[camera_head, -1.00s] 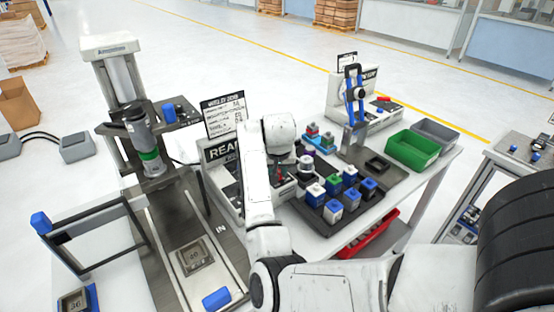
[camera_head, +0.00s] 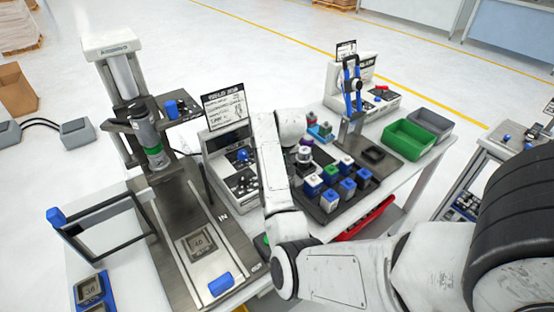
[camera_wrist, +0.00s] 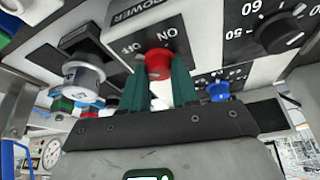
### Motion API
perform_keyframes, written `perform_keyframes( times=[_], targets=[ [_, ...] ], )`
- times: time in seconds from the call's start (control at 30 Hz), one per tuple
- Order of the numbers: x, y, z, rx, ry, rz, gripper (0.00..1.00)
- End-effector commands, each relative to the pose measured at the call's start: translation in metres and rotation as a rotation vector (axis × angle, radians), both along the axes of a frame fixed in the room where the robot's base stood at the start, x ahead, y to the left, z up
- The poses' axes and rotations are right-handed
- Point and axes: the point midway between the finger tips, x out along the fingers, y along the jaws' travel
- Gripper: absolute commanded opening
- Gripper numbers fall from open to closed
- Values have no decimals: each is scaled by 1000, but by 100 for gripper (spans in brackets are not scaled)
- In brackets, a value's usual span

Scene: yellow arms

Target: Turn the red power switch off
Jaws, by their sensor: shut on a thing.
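The red power switch (camera_wrist: 158,62) is a round red knob on a light panel, under a black POWER label (camera_wrist: 130,12). ON and OFF markings sit beside it, seen upside down in the wrist view. My gripper (camera_wrist: 158,76) has its two green fingers on either side of the knob, shut on it. I cannot tell clearly which marking the knob points to. In the head view the control box (camera_head: 232,150) has a dark display, and my white arm hides the switch and the gripper.
A black dial (camera_wrist: 283,32) and a blue knob (camera_wrist: 219,91) are near the switch, with a white round part (camera_wrist: 83,76) on the other side. A tray of coloured blocks (camera_head: 326,215) stands right of my arm. A press (camera_head: 140,130) stands left.

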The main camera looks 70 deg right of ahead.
Motion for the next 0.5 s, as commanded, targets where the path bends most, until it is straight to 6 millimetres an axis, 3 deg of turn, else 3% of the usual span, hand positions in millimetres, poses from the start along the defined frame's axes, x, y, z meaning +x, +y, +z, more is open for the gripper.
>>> perform_keyframes(
  times=[0.13, 0.17, 0.4, 0.5],
  targets=[
    [2, -1, 2, -4, -4, 1, 0],
    [2, 0, 2, -4, -4, 1, 30],
    [1, 0, 1, -2, -2, 0, 53],
    [1, 0, 1, -1, -1, 0, 54]
  ],
)
